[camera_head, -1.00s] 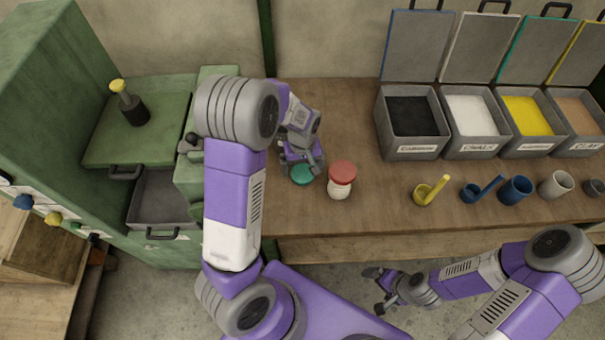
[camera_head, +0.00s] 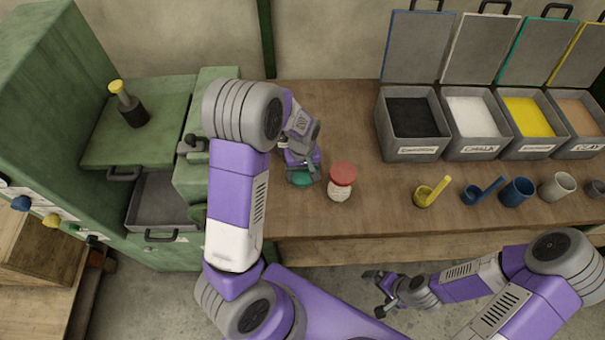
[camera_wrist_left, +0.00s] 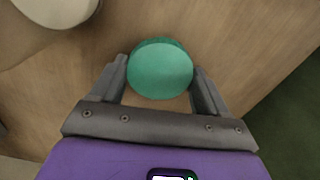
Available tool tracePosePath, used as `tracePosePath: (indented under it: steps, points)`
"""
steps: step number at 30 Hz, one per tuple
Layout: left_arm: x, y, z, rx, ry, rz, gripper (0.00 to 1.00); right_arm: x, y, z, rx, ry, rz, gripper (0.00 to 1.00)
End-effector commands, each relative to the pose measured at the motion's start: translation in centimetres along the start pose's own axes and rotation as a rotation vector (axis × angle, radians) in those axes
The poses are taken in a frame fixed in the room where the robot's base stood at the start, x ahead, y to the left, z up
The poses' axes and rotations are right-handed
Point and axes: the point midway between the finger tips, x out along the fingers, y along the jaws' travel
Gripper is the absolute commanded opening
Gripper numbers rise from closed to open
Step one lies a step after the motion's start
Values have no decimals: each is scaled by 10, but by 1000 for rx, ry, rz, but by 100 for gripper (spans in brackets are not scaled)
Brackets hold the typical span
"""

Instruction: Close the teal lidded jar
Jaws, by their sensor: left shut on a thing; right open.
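The round teal lid (camera_head: 302,180) is low over the wooden table, near its front edge, partly hidden by my left gripper (camera_head: 303,172). In the left wrist view the teal lid (camera_wrist_left: 160,69) sits between the two grey fingers of my left gripper (camera_wrist_left: 160,82), which is shut on it. I cannot tell whether the lid touches the table or what is beneath it; no jar body shows under it. My right gripper (camera_head: 382,292) is open and empty, in front of the table, over the floor.
A white jar with a red lid (camera_head: 342,174) stands close right of my left gripper. A pale round thing (camera_wrist_left: 58,8) is cut off in the wrist view. A green machine (camera_head: 140,165) is left; open bins (camera_head: 412,152), scoops and cups are right.

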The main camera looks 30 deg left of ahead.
Motion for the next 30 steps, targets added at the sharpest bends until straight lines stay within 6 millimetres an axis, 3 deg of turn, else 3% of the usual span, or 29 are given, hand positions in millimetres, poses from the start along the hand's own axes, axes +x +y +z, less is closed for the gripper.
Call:
tracePosePath:
  steps: [7, 15, 21, 30]
  points:
    - [-13, 0, -1, 0, 2, 2, 47, -4, -2, 0, 0, 0, 0, 100]
    - [-68, 1, -1, 2, 4, 3, 47, -19, -7, 1, 0, 0, 0, 100]
    - [-95, 1, 0, 1, 2, 3, 47, -25, -9, 1, 0, 0, 0, 100]
    - [-100, 0, 0, 0, 0, 0, 47, -25, -10, 1, 0, 0, 0, 100]
